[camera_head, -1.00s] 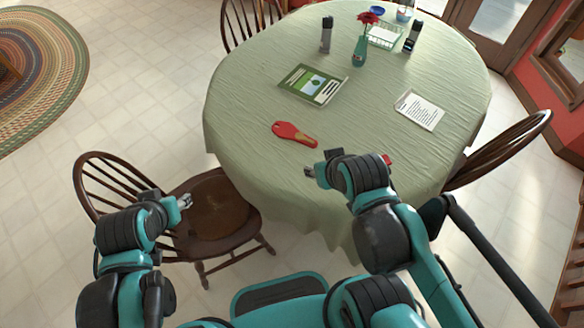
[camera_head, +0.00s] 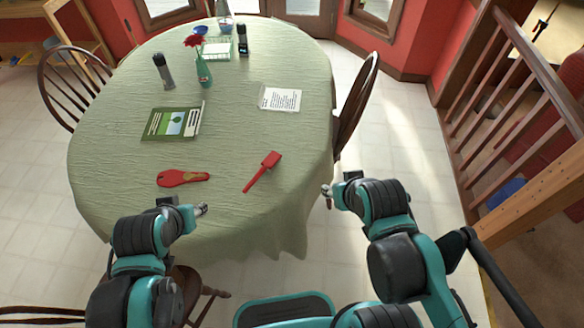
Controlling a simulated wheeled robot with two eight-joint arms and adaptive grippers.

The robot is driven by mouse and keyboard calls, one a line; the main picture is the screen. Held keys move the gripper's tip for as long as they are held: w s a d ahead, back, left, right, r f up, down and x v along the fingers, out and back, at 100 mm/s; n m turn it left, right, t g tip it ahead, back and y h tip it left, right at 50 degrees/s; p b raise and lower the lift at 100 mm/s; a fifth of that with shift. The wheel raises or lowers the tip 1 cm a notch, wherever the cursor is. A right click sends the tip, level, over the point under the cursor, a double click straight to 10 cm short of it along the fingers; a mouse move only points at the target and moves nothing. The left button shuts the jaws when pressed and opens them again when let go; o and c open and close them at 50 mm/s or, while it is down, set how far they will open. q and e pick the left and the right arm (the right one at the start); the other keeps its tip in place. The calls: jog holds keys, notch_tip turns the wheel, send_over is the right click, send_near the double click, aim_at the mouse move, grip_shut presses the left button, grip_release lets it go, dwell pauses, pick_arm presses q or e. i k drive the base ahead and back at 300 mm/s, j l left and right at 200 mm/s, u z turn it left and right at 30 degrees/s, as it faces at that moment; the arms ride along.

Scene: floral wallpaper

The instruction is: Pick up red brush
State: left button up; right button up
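A red brush (camera_head: 262,172) with a long thin handle lies on the green tablecloth near the right front of the table. Its wider head points to the upper right and its handle to the lower left. My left gripper (camera_head: 203,209) is at the front edge of the table, to the lower left of the brush and apart from it. My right gripper (camera_head: 327,191) is right of the brush, beside the table's right edge, and apart from it. Both grippers are small in view, and their finger gaps are not clear.
The round table (camera_head: 110,190) also bears a red flat tool (camera_head: 180,178), a green book (camera_head: 171,123), a paper sheet (camera_head: 280,99), a flower vase (camera_head: 203,72) and dark bottles. A wooden chair (camera_head: 356,100) stands close at the right; a wooden railing (camera_head: 520,110) is further right.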

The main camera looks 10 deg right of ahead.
aim_at(270, 162)
jog(key=u, duration=0.35)
jog(key=i+l+u, duration=0.1)
jog(key=u, duration=0.3)
jog(key=l+u, duration=0.15)
jog(key=u, duration=0.2)
jog(key=l+u, duration=0.4)
jog(key=l, duration=0.35)
jog(key=l+u, duration=0.35)
jog(key=l, duration=1.15)
